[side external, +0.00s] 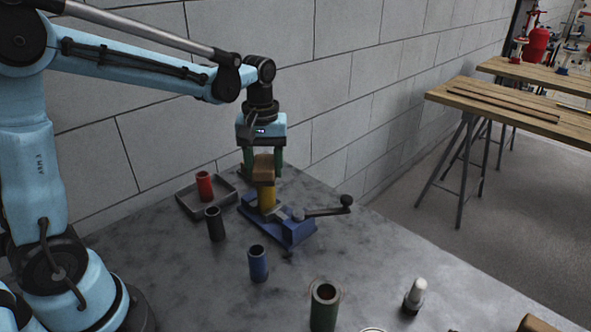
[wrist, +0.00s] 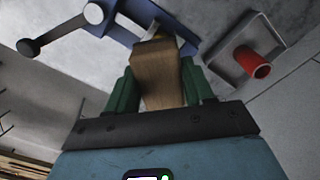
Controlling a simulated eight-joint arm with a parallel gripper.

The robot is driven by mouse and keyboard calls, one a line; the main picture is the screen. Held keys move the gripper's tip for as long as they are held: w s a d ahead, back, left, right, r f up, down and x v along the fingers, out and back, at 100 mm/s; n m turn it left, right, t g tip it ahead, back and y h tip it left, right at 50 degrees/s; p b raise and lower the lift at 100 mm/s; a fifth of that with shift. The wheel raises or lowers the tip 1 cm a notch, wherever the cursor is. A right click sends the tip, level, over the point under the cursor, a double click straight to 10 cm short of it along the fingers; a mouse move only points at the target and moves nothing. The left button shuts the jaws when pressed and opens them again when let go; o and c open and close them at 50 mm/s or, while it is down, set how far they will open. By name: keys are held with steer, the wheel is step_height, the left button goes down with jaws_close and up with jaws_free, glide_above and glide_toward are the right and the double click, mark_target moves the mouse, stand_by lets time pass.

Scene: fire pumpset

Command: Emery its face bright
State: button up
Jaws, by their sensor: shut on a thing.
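My gripper (side external: 264,164) points down above the blue vise (side external: 293,232), its green fingers shut on a tan wooden block (side external: 264,172). The block also shows between the fingers in the wrist view (wrist: 158,78). A yellow cylinder (side external: 267,198) stands upright in the vise, directly beneath the block. The block's lower end meets the cylinder's top in the side view; I cannot tell whether they touch. The cylinder's top face is hidden by the block. In the wrist view the block hides most of the cylinder and part of the vise (wrist: 122,30).
A grey tray (side external: 228,188) holding a red cylinder (side external: 204,186) lies left of the vise. A black cylinder (side external: 215,224), a blue one (side external: 258,263) and a green one (side external: 324,305) stand nearer. The vise handle (side external: 325,211) sticks out right. A block wall (side external: 200,80) is behind.

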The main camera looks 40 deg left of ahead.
steer(key=shift+s+d, duration=0.8)
steer(key=shift+r, duration=0.15)
steer(key=shift+r, duration=2.9)
steer(key=shift+w+a, duration=0.9)
steer(key=shift+w+a+f, duration=0.1)
steer(key=shift+f, duration=2.65)
steer(key=shift+f, duration=0.3)
